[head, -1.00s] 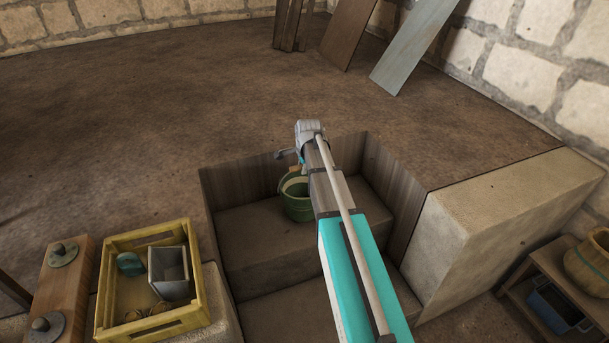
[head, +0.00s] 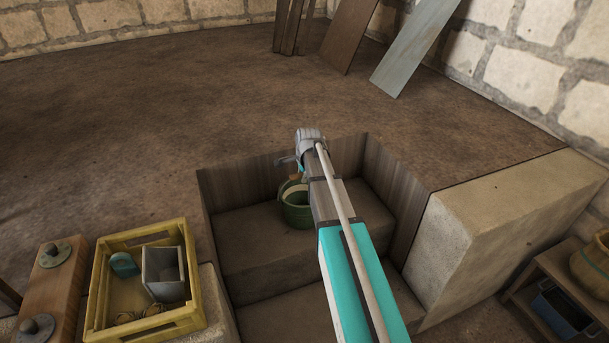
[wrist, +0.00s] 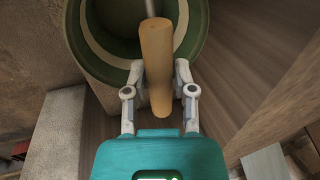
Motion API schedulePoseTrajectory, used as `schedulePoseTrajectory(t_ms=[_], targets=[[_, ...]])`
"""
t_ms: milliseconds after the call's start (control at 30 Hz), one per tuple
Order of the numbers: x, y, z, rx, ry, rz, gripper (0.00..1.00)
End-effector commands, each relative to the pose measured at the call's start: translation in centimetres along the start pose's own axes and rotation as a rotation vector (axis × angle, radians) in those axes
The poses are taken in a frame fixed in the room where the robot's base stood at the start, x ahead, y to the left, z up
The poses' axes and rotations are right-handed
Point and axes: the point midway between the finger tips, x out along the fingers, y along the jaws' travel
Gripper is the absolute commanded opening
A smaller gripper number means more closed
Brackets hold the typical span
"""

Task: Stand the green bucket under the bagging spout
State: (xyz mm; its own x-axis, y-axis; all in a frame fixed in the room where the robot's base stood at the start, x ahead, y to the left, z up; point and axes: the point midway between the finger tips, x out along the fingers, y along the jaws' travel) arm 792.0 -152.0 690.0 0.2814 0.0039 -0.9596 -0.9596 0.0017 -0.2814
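The green bucket (head: 296,213) is upright in the sunken, stepped recess, partly hidden behind my arm in the head view. In the wrist view the bucket (wrist: 197,40) fills the top, with a pale band inside its rim. Its wooden handle grip (wrist: 157,50) stands between the fingers of my gripper (wrist: 160,72), which are closed against both sides. In the head view my gripper is mostly hidden by the wrist. I cannot tell whether the bucket's base touches the step. I cannot make out a bagging spout.
Wooden walls bound the recess, with a stone block (head: 480,235) on its right. A yellow crate (head: 97,290) holding a grey metal box (head: 165,275) stands left. A low shelf (head: 535,315) is at lower right. Boards (head: 415,45) lean at the back. The upper floor is clear.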

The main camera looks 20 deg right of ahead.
Motion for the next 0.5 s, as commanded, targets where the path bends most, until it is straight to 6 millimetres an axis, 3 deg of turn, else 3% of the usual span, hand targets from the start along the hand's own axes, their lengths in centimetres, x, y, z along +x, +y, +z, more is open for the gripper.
schedulePoseTrajectory(t_ms=[33,100,500], targets=[[-0.02,-0.01,0.0,0.0,0.0,0.0,0.51],[-0.02,-0.01,0.0,0.0,0.0,0.0,0.63],[-0.08,-0.02,-0.02,0.0,0.0,0.0,0.63]])
